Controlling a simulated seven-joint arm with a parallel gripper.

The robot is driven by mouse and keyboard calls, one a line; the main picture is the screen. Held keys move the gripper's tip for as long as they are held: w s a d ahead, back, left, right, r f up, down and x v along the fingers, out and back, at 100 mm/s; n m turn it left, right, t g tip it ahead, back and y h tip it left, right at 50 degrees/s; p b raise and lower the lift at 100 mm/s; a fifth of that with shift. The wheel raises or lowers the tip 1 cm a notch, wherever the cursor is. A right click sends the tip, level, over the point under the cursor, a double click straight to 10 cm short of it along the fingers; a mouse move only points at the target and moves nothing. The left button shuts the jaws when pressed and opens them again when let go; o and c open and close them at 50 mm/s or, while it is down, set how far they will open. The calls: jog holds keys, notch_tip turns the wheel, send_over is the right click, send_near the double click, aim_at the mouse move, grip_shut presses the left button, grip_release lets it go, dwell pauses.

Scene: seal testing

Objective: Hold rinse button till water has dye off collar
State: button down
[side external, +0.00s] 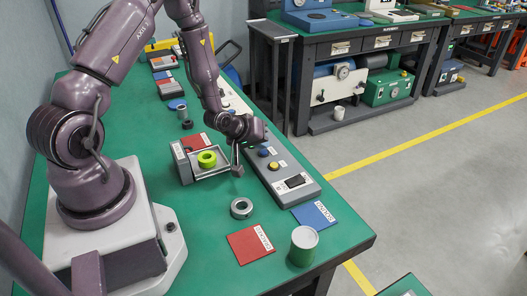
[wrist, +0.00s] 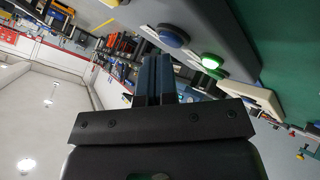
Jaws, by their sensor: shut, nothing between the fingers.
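A yellow-green ring-shaped piece, apparently the collar (side external: 207,158), sits in a small grey open-topped fixture (side external: 184,164). A grey control box (side external: 262,179) stands to its right, with a blue button (side external: 263,152), a small yellow button or lamp (side external: 274,165) and a black switch (side external: 295,181). My gripper (side external: 237,171) is shut and empty, pointing down between fixture and box. In the wrist view its fingers (wrist: 155,75) are together, apart from the blue button (wrist: 173,36) and a green lit lamp or button (wrist: 211,61). I cannot read the button labels or see water.
A metal ring (side external: 242,208), a red card (side external: 250,245), a blue card (side external: 314,214) and a green cup with a pale top (side external: 303,246) lie or stand near the front of the green table (side external: 205,250). Another red card (side external: 196,142) lies behind the fixture.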

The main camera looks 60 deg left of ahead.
aim_at(261, 151)
jog(key=shift+f, duration=0.4)
dwell(1.4)
jog(key=shift+r, duration=0.1)
dwell(2.7)
jog(key=shift+r, duration=0.75)
jog(key=shift+r, duration=0.1)
jog(key=shift+r, duration=2.4)
